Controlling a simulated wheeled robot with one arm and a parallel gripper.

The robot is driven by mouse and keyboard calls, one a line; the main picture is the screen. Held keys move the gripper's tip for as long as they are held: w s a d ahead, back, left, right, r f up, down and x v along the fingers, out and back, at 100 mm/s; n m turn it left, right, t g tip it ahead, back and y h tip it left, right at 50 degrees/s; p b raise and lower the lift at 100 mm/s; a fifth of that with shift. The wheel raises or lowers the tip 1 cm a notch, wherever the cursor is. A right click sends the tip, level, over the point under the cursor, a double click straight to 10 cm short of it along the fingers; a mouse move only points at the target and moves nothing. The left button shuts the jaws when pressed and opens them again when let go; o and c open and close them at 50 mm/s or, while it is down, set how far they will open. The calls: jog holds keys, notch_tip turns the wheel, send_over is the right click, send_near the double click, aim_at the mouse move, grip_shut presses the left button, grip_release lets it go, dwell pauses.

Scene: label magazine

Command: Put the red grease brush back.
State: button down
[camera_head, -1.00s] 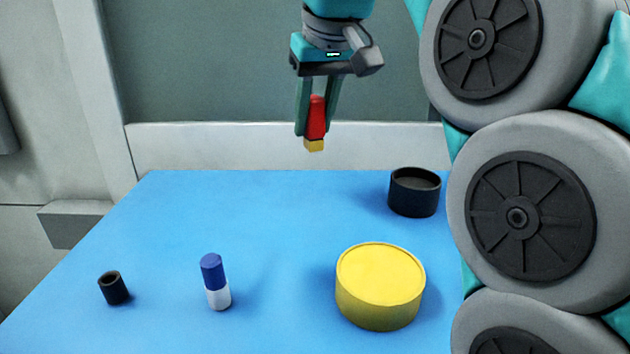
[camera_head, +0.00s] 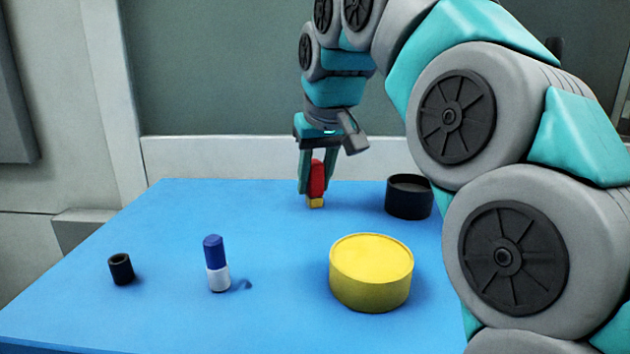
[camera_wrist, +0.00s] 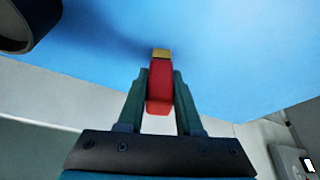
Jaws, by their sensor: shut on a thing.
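The red grease brush (camera_head: 317,180) has a red handle and a yellow tip that points down. My gripper (camera_head: 316,190) is shut on its red handle and holds it upright near the back of the blue table. Whether the tip touches the table I cannot tell. In the wrist view the brush (camera_wrist: 160,85) sits between the two fingers of my gripper (camera_wrist: 160,88), with the yellow end beyond the fingertips. An open black cup (camera_head: 409,197) stands to the right of the brush. A small black cup (camera_head: 121,269) stands at the table's left.
A yellow round tin (camera_head: 371,273) stands at the front right of the blue table (camera_head: 180,215). A blue and white stick (camera_head: 217,264) stands upright at the left front. The table between the stick and the brush is clear. A wall rises behind.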

jog(key=c, duration=0.6)
grip_release()
